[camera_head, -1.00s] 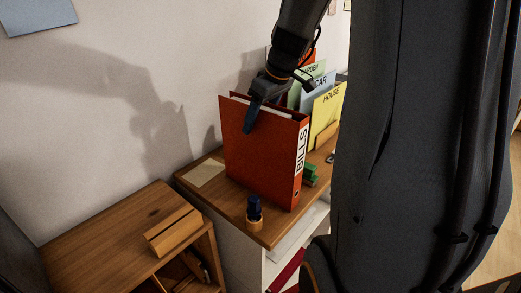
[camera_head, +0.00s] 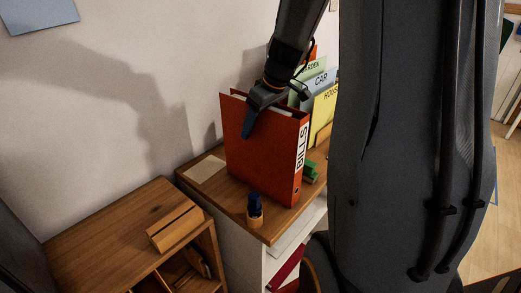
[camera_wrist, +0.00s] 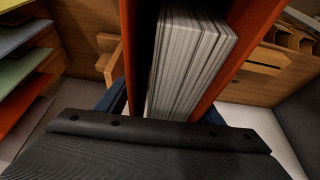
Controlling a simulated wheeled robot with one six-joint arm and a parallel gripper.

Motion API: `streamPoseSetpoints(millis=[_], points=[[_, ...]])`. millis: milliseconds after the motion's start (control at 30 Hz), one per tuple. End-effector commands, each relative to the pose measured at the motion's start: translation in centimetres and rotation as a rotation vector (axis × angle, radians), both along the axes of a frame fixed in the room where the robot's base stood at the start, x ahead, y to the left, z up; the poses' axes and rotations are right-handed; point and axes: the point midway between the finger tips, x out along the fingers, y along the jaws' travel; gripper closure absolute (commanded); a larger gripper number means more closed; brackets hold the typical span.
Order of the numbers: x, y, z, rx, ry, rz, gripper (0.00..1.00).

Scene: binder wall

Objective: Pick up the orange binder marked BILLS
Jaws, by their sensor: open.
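The orange-red binder (camera_head: 265,155) marked BILLS stands upright on the wooden top of the cabinet, its white label (camera_head: 301,148) on the spine facing front right. My gripper (camera_head: 250,122) is at the binder's top edge, with one finger down in front of the near cover; the other finger is hidden behind the binder. In the wrist view the binder's covers (camera_wrist: 262,40) and white pages (camera_wrist: 190,65) lie between the open fingers, whose blue tips (camera_wrist: 118,96) show partly beside the covers. I cannot tell whether the fingers touch the covers.
Coloured folders marked CAR (camera_head: 318,82) and HOUSE (camera_head: 324,108) stand behind the binder. A dark blue-topped stamp (camera_head: 255,208) and a green object (camera_head: 311,171) are close by. A pale note (camera_head: 205,169) lies left. A lower wooden cabinet (camera_head: 110,235) stands front left.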

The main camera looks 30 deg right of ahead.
Motion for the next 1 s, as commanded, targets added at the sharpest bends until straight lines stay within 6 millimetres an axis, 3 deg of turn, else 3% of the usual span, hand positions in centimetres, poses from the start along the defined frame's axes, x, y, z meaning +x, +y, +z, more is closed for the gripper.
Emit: streamPoseSetpoints(millis=[567, 933, 1000], points=[[-0.01, 0.0, -0.26, 0.0, 0.0, 0.0, 0.39], [-0.01, 0.0, -0.26, 0.0, 0.0, 0.0, 0.98], [0.0, -0.01, -0.26, 0.0, 0.0, 0.0, 1.0]])
